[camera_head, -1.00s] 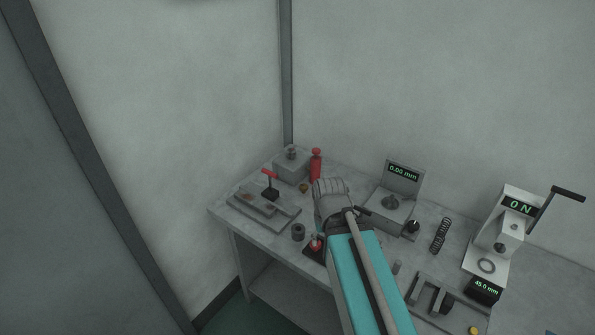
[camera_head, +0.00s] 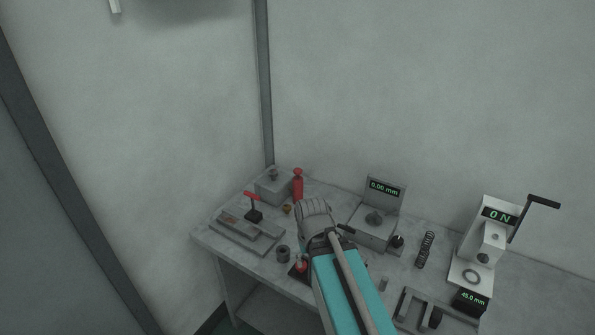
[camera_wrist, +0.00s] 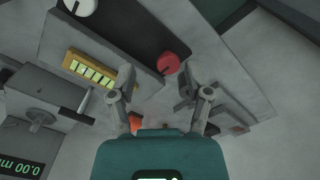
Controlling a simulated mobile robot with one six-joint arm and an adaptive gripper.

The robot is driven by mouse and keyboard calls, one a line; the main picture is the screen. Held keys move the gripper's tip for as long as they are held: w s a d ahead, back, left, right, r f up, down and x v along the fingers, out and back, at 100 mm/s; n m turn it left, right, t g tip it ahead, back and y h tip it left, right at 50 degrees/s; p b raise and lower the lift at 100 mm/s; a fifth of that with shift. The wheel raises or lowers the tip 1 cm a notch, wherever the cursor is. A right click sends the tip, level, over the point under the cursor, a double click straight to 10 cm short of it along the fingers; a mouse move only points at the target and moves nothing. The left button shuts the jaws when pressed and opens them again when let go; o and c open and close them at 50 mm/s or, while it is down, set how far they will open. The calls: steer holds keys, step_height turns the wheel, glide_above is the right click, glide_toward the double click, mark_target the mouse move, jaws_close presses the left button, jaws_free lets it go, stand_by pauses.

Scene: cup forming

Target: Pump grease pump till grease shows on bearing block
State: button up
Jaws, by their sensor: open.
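A red upright bottle-shaped thing (camera_head: 297,184) stands at the back of the bench, and it may be the grease pump. Next to it is a grey block (camera_head: 272,188) with a knob on top, possibly the bearing block. I cannot tell either for sure, and no grease is visible. My gripper's fingers (camera_wrist: 160,82) are apart with nothing held between them. In the head view my own arm hides the fingertips, over the bench just in front of the red bottle. An orange-red part (camera_wrist: 125,122) shows beside the left finger in the wrist view.
A dark ring (camera_head: 283,253) and a red knob (camera_head: 301,267) are near the front edge. A gauge reading 0.00 mm (camera_head: 384,189), a spring (camera_head: 426,249) and a lever press (camera_head: 488,240) stand to the right.

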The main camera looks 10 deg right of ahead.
jaws_close()
stand_by(0.3)
stand_by(1.2)
